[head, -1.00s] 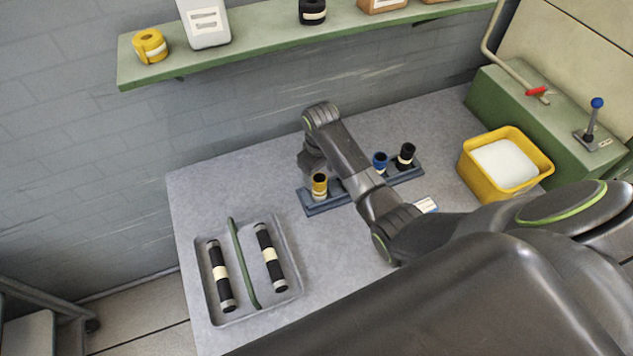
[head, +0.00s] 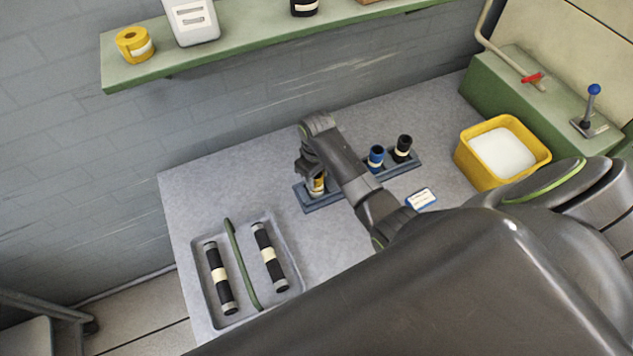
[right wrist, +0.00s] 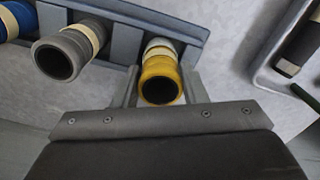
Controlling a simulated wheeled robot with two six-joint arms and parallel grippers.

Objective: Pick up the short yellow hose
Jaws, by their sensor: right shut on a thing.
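The short yellow hose (head: 318,186) stands upright at the left end of the blue-grey rack (head: 322,205) in the head view. It has a pale band below its yellow rim. In the right wrist view, the yellow hose (right wrist: 161,68) sits between the two fingers of my right gripper (right wrist: 158,90), its open end facing the camera. My right gripper (head: 313,176) is shut on the hose from above and partly hides it in the head view. The hose's lower end appears to be still at the rack. My left gripper is not in view.
A blue hose (head: 376,157) and a black hose (head: 403,148) stand on the rack; a grey hose (right wrist: 62,55) shows in the wrist view. A tray (head: 294,285) with two dark hoses lies front left. A yellow bin (head: 467,165) stands right.

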